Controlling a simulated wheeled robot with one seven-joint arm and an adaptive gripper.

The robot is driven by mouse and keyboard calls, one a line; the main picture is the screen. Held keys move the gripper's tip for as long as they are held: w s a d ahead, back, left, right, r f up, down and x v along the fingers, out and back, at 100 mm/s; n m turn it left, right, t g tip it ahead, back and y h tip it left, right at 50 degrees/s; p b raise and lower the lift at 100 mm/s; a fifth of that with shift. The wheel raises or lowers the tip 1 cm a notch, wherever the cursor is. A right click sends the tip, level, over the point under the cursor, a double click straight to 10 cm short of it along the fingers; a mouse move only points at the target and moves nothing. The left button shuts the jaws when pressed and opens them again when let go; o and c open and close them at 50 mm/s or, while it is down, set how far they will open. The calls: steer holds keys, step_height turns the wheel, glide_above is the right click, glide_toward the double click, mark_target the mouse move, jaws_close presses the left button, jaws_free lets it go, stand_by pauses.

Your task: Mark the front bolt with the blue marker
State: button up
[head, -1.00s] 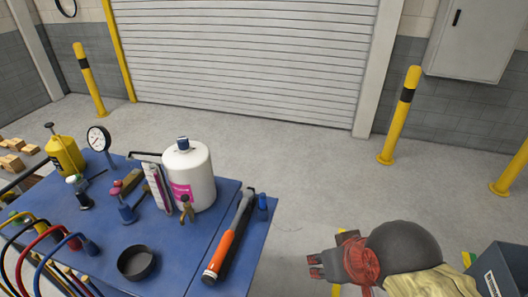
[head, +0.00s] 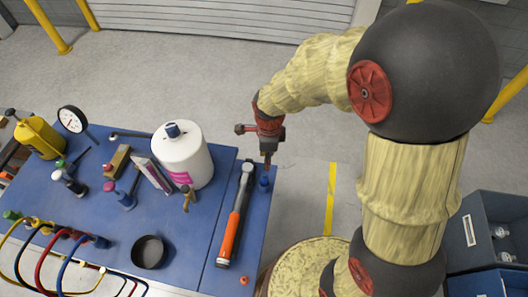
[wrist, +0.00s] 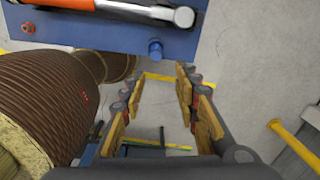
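A short blue cylinder that looks like the blue marker (head: 264,183) stands at the right edge of the blue table. It also shows in the wrist view (wrist: 155,48), just beyond my fingertips. My gripper (head: 267,157) is above and beside it in the head view. In the wrist view my gripper (wrist: 158,78) is open, with nothing between its fingers. A small orange hex piece (head: 244,280) lies near the table's front edge, left of my fingers in the wrist view (wrist: 28,28). I cannot tell whether it is the front bolt.
A white bottle (head: 184,160), a black ring-shaped cup (head: 149,251) and several cables crowd the blue table (head: 200,250). Blue-grey bins (head: 480,235) stand at the right. The floor beyond is clear.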

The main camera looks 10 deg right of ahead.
mark_target(264, 173)
steer(key=shift+a+f+m+g+p, duration=0.15)
steer(key=shift+a+f+m+p, duration=0.05)
steer(key=shift+f+m, duration=0.25)
steer(key=shift+a+f+m+g+p, duration=0.15)
steer(key=shift+a+f+m+p, duration=0.05)
steer(key=shift+f+m, duration=0.25)
steer(key=shift+a+f, duration=0.1)
steer(key=shift+f, duration=0.3)
step_height(264, 173, down, 10)
steer(key=b, duration=0.7)
steer(key=shift+r, duration=0.15)
steer(key=shift+c, duration=0.8)
jaws_close()
steer(key=shift+r, duration=0.2)
steer(key=shift+r+p, duration=2.75)
steer(key=shift+r, duration=0.9)
